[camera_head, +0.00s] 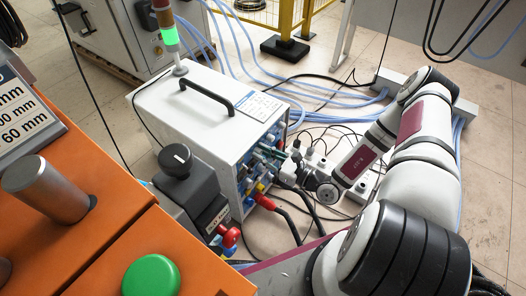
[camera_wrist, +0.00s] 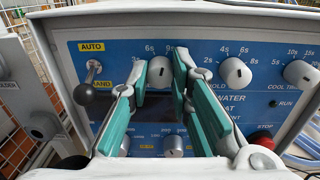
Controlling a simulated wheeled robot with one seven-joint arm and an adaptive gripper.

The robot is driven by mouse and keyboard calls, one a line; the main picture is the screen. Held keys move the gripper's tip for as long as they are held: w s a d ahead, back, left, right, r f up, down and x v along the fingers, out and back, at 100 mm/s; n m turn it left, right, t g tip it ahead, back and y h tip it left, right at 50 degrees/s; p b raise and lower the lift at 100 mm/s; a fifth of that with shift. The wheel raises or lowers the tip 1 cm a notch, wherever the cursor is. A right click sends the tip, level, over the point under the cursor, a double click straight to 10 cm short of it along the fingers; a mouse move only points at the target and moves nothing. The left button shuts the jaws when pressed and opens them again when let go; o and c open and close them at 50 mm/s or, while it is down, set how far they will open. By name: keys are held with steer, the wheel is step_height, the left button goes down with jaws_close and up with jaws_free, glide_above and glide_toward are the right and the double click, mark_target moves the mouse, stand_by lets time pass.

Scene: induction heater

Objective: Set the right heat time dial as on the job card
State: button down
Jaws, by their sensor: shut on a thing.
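In the wrist view, a round white dial (camera_wrist: 159,70) sits on the blue front panel (camera_wrist: 205,50), with 6s and 9s marks above it. My gripper (camera_wrist: 161,73) has one teal finger pad on each side of this dial and is shut on it. The name under the dial is hidden by the fingers. To its right are the hold dial (camera_wrist: 236,72) and the cool time dial (camera_wrist: 300,73). In the head view, my gripper (camera_head: 285,170) is at the panel side of the white cabinet (camera_head: 200,115). A printed card (camera_head: 260,106) lies on top, too small to read.
A toggle lever (camera_wrist: 91,72) stands left of the dial, between AUTO and HAND. A red stop button (camera_wrist: 263,140) is at lower right. Lower knobs (camera_wrist: 172,146) show between the fingers. Red-ended cables (camera_head: 265,202) leave the cabinet's front. A black knob unit (camera_head: 177,162) stands close by.

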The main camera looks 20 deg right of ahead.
steer(key=n+p, duration=0.3)
steer(key=n, duration=0.1)
steer(key=shift+r+p, duration=0.1)
steer(key=shift+p, duration=0.2)
steer(key=shift+n+p, duration=1.2)
steer(key=shift+n, duration=0.2)
steer(key=c, duration=1.4)
jaws_free()
steer(key=shift+c, duration=0.2)
steer(key=v, duration=1.2)
